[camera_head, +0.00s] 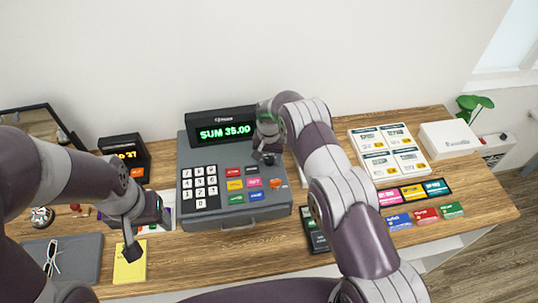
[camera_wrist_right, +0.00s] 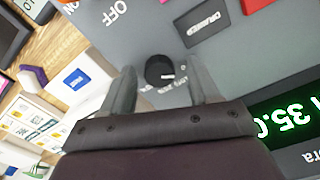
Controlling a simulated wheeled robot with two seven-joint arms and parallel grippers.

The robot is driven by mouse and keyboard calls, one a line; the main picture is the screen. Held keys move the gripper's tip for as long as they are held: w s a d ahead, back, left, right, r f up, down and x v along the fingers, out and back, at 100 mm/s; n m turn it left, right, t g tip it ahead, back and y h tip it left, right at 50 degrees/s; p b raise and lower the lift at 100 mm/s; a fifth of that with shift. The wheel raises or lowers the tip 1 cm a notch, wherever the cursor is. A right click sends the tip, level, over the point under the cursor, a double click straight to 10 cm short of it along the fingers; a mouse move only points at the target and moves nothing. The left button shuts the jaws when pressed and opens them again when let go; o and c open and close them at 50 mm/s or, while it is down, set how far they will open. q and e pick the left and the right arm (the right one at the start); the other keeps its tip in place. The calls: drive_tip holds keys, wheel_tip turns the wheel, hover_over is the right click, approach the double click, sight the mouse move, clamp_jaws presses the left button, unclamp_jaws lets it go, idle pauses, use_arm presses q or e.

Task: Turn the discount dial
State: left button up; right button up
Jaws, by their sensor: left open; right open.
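The grey cash register (camera_head: 207,154) stands on the wooden table, its green display (camera_head: 225,131) reading SUM 35.00. In the right wrist view a small round black dial (camera_wrist_right: 159,70) with a white pointer mark sits on the register's grey top, with small white labels beside it. My right gripper (camera_wrist_right: 160,76) is open, one finger on each side of the dial; I cannot tell whether they touch it. In the head view my right gripper (camera_head: 268,158) is over the register's right side and hides the dial. My left gripper (camera_head: 133,250) is above the table's left front, by the yellow notepad (camera_head: 130,265).
A dark grey button (camera_wrist_right: 207,22) and the word OFF are near the dial. Several white boxes (camera_head: 388,150) and coloured cards (camera_head: 425,215) lie right of the register. A card terminal (camera_head: 316,236) lies in front. A small black display (camera_head: 125,155) stands at left.

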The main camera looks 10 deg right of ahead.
drive_tip(key=shift+d, duration=0.1)
drive_tip(key=c, duration=1)
drive_tip(key=shift+f+b, duration=0.15)
drive_tip(key=shift+b, duration=0.45)
drive_tip(key=shift+c, duration=0.2)
drive_tip(key=m+b, duration=0.4)
drive_tip(key=shift+w+f+b, duration=0.1)
drive_tip(key=shift+b, duration=0.3)
drive_tip(key=shift+m+b, duration=0.9)
drive_tip(key=shift+m, duration=0.1)
drive_tip(key=shift+r+m+b, duration=0.25)
drive_tip(key=shift+m+b, duration=0.3)
drive_tip(key=shift+m, duration=0.15)
drive_tip(key=shift+r, duration=0.1)
drive_tip(key=o, duration=1)
drive_tip(key=shift+o, duration=0.2)
